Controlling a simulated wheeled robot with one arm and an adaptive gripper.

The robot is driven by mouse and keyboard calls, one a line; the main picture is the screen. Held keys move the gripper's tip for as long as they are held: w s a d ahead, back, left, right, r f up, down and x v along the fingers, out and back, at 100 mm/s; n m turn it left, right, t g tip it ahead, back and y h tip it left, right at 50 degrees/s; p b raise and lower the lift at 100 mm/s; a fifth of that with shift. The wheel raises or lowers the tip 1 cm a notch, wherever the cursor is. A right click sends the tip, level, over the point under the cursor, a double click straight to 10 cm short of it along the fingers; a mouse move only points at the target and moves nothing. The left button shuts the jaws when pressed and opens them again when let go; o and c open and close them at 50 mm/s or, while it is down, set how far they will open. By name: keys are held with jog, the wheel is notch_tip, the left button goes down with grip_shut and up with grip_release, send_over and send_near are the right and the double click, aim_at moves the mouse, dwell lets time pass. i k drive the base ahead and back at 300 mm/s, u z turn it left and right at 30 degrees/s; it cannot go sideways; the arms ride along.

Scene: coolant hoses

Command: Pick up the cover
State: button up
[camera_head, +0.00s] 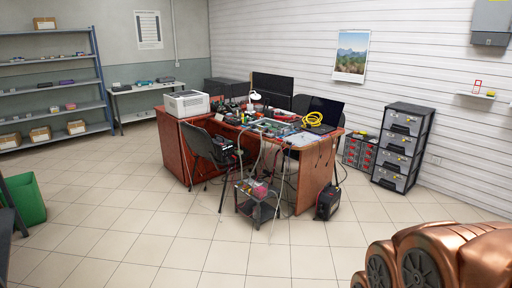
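I cannot make out a cover for certain; the objects on the desk are small and crowded at this distance. The reddish wooden desk (318,176) stands across the room, with many items on top. A coil of yellow hose or cable (313,119) lies on its right part, by an open dark laptop (327,108). A small low cart (256,208) stands in front of the desk and carries a pinkish-red item (260,189). My gripper is not in view. Copper-coloured rounded parts, likely my own arm, fill the bottom right corner.
A dark chair (205,150) stands at the desk's front left. A black box (328,203) sits on the floor at its right, and a drawer tower (402,147) by the wall. A green bin (27,199) is at left. The tiled floor (150,235) in front is clear.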

aim_at(299, 142)
jog(key=i, duration=4.75)
jog(key=u, duration=0.3)
